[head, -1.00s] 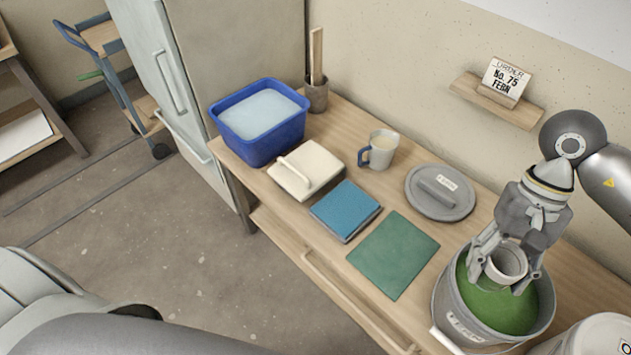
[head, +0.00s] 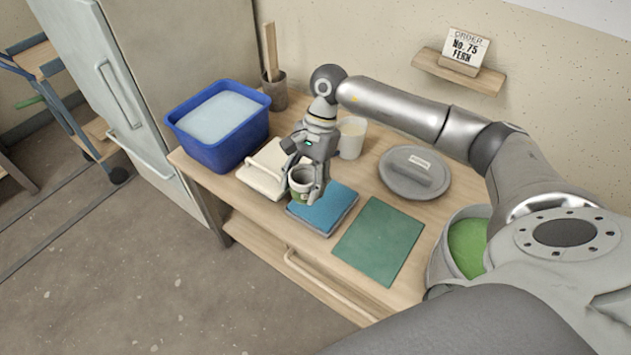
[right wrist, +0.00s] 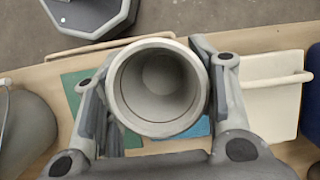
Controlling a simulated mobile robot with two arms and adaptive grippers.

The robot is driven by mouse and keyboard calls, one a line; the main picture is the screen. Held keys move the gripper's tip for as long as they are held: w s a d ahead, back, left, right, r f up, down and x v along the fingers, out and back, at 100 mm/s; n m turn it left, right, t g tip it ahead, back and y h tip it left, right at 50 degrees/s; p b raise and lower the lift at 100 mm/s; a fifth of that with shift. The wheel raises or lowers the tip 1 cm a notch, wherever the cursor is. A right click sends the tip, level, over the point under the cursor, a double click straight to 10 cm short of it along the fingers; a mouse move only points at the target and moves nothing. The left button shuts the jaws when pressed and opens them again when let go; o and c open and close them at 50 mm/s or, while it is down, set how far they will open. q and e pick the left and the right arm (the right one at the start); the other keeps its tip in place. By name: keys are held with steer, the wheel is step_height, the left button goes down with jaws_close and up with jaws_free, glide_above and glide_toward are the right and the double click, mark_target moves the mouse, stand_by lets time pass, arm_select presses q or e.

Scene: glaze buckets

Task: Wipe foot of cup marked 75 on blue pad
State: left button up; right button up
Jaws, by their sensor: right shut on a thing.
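My right gripper (head: 304,190) is shut on a small pale grey cup (head: 301,175), with a finger on either side. The cup is upright, and its lower part is green. No number shows on it. It is over the left end of the blue pad (head: 338,212); whether its foot touches the pad I cannot tell. In the right wrist view I look into the empty cup (right wrist: 158,85) between the fingers, with some of the blue pad (right wrist: 200,128) showing beyond it. My left gripper is not in view.
A white lid with a handle (head: 250,178) lies beside the pad, near a blue tub (head: 215,150). A white mug (head: 352,138) stands behind my gripper. A green mat (head: 380,242), a grey lid (head: 400,185) and a glaze bucket (head: 468,248) are to the right. A card (head: 465,46) reads No. 75 Fern.

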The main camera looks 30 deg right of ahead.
steer(key=w+d+f+m+t+b, duration=0.25)
steer(key=w+d+f+m, duration=0.25)
steer(key=d+f+m, duration=0.25)
steer(key=b, duration=0.2)
glide_above(324, 199)
steer(key=shift+a+f, duration=0.1)
steer(key=shift+f, duration=2.5)
steer(key=shift+f+b, duration=0.35)
steer(key=shift+b, duration=0.15)
steer(key=shift+f, duration=0.2)
steer(key=shift+w, duration=0.1)
